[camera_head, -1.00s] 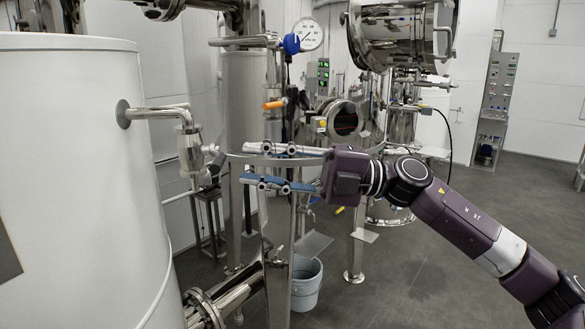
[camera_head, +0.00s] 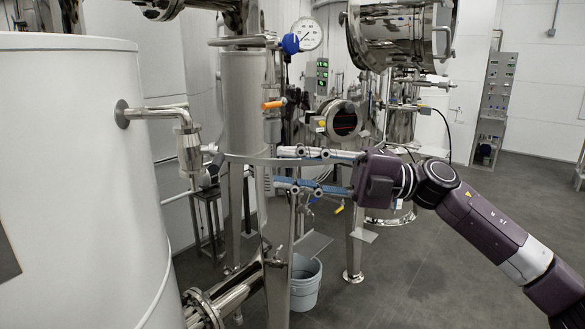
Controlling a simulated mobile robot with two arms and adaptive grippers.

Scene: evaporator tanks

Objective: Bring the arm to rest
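My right gripper (camera_head: 277,169) comes in from the right on its purple arm and points left. Its two long fingers are apart, one above the other, with nothing visible between them except the background metalwork. The fingertips are near the curved band of the steel tank stand, apart from the white tank's pipe fitting (camera_head: 188,148) to the left. I cannot tell whether the fingers touch the stand. My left gripper is not in view.
A large white tank (camera_head: 75,190) fills the left side. A steel column (camera_head: 245,100) with an orange-handled valve (camera_head: 274,104) stands behind the gripper. A grey bucket (camera_head: 305,283) stands on the floor below. The grey floor at right (camera_head: 440,270) is open.

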